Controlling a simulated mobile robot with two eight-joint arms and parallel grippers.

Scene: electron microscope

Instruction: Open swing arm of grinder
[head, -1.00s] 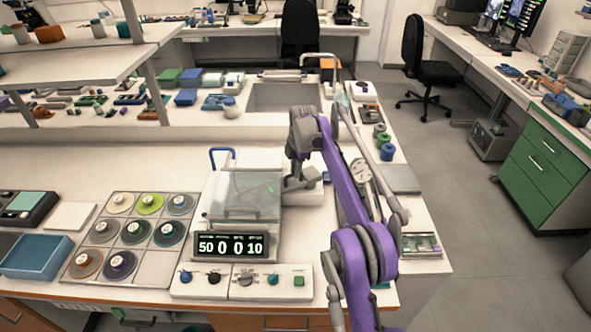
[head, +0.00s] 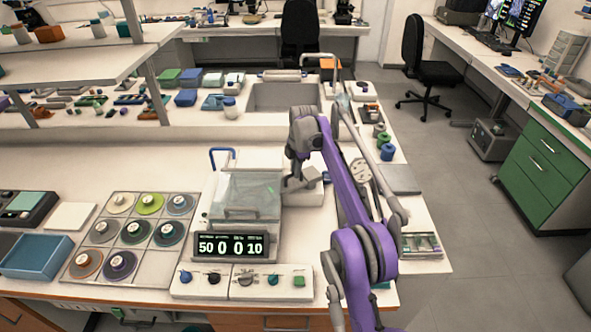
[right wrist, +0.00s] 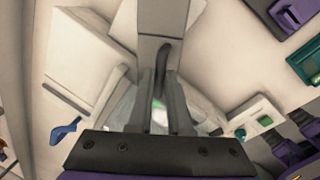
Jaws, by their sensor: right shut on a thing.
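The grinder (head: 212,207) stands on the front bench, with a clear cover (head: 245,190), a blue curved handle (head: 222,152) and a display reading 50 0 0 10. My right gripper (head: 292,186) is at the grinder's right side, partly hidden by its own wrist. In the right wrist view, the gripper (right wrist: 162,85) has its two fingers close on either side of a dark curved handle (right wrist: 162,62). It is shut on this handle. A grey block-like arm (right wrist: 163,18) lies beyond the handle and looks like the swing arm. My left gripper is not in view.
A panel with knobs and a green button (head: 299,281) lies in front of the grinder. A rack of round discs (head: 150,263) and a blue tray (head: 38,258) are to the left. A sink (head: 285,97) is behind.

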